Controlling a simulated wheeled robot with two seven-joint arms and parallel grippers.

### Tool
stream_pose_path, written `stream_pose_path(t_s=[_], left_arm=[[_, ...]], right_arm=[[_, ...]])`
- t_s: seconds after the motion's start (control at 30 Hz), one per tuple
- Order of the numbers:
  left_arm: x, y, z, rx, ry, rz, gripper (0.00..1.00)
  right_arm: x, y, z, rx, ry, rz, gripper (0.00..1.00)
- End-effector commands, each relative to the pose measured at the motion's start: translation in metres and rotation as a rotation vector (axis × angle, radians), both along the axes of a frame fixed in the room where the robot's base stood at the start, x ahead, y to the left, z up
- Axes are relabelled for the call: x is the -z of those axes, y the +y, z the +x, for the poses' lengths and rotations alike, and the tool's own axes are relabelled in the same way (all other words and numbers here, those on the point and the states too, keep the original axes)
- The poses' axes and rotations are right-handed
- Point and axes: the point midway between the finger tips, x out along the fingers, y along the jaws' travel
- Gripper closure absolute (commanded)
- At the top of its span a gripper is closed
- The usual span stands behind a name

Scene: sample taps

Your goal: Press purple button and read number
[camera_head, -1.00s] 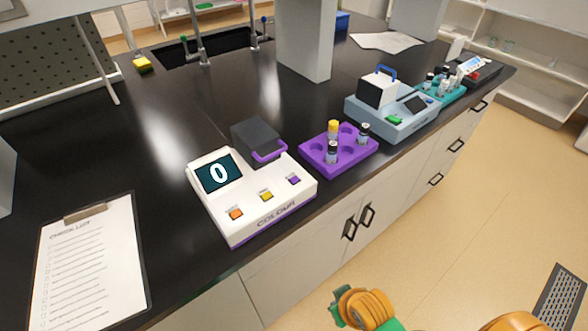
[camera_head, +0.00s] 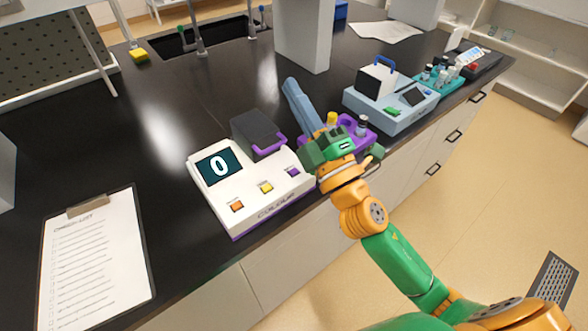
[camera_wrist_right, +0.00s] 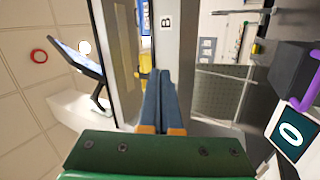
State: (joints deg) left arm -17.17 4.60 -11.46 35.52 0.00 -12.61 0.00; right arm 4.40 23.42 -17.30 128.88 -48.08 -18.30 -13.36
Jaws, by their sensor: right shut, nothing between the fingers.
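The white colour meter (camera_head: 245,203) stands on the black bench, its dark screen (camera_head: 218,167) reading 0. Its front row has an orange button, a yellow button and the purple button (camera_head: 292,172) at the right end. My right gripper (camera_head: 290,83) is shut and empty, with its blue-grey fingers raised over the bench behind and right of the purple button, not touching it. In the right wrist view the shut fingers (camera_wrist_right: 161,75) point away from the meter, whose screen (camera_wrist_right: 291,134) shows at the right edge. My left gripper is not in view.
A purple vial rack (camera_head: 350,122) sits right of the meter, partly hidden by my right gripper. A blue-grey device (camera_head: 390,113) stands beyond it. A clipboard (camera_head: 95,260) lies left of the meter. A grey pillar (camera_head: 304,35) stands behind.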

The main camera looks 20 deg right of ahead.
Motion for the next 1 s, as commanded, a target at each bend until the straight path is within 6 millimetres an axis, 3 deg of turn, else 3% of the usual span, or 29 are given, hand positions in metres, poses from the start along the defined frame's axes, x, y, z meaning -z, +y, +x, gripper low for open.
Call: stream_pose_path(t_s=[0.1,0.2,0.27,0.3,0.37,0.5,0.63,0.8,1.0], left_arm=[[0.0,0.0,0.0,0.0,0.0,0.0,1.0],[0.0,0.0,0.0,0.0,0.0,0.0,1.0],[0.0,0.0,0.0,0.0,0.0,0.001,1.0],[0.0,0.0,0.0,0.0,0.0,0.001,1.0],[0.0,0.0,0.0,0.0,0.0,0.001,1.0],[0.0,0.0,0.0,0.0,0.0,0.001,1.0],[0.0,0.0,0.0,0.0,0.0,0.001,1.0],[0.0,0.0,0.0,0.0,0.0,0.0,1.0],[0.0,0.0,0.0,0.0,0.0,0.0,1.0]], right_arm=[[-0.036,0.041,-0.015,-0.084,-0.237,-0.278,1.0],[-0.048,0.084,-0.034,-0.164,-0.461,-0.602,1.0],[-0.04,0.11,-0.045,-0.217,-0.602,-0.861,1.0],[-0.026,0.123,-0.049,-0.253,-0.69,-1.062,1.0],[0.003,0.13,-0.046,-0.303,-0.785,-1.373,1.0],[0.057,0.098,-0.019,-0.387,-0.821,-1.939,1.0],[0.079,0.049,0.004,-0.439,-0.735,-2.287,1.0],[0.086,0.0,0.019,-0.482,-0.605,-2.527,1.0],[0.087,-0.018,0.023,-0.5,-0.545,-2.603,1.0]])
